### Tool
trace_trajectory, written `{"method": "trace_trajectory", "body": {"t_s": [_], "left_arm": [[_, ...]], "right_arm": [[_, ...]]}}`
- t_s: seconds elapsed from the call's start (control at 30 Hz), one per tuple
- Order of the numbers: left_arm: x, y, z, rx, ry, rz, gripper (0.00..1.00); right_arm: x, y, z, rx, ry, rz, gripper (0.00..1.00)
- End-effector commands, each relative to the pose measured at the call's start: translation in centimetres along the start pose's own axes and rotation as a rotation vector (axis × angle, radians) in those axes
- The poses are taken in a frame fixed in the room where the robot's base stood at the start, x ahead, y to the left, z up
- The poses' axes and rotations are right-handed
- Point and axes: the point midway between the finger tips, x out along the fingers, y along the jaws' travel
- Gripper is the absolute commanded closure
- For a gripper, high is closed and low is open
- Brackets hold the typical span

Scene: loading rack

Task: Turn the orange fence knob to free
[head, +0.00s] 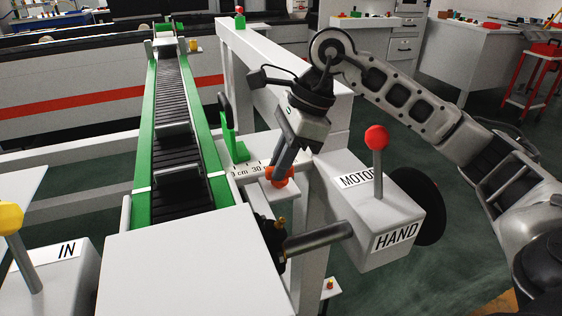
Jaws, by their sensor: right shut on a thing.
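The orange fence knob (282,180) sits on the white ruler bar (251,171), beside the green fence plate (232,130). The bar carries the marks "cm 30". My right gripper (281,167) comes down from above and is shut on the knob. Its fingers cover part of the knob, so its turn position cannot be told. My left gripper is not in view.
A red-ball lever (377,138) stands on a box marked MOTOR and HAND, just right of the knob. A dark cylindrical handle (318,238) is below it. A yellow-knob lever (12,217) stands by the IN box.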

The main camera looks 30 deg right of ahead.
Motion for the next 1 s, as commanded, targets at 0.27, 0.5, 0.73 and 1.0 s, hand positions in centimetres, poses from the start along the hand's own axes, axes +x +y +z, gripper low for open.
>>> {"method": "trace_trajectory", "body": {"t_s": [0.27,0.5,0.73,1.0], "left_arm": [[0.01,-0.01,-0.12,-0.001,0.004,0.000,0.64],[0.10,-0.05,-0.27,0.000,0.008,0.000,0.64],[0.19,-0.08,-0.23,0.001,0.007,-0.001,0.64],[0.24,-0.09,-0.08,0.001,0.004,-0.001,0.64]], "right_arm": [[-0.14,-0.11,0.04,-0.099,-0.001,0.037,1.00],[-0.16,-0.12,0.03,-0.127,0.000,0.047,1.00],[-0.17,-0.13,0.02,-0.127,0.000,0.047,1.00],[-0.13,-0.10,0.01,-0.126,0.001,0.048,0.65]]}}
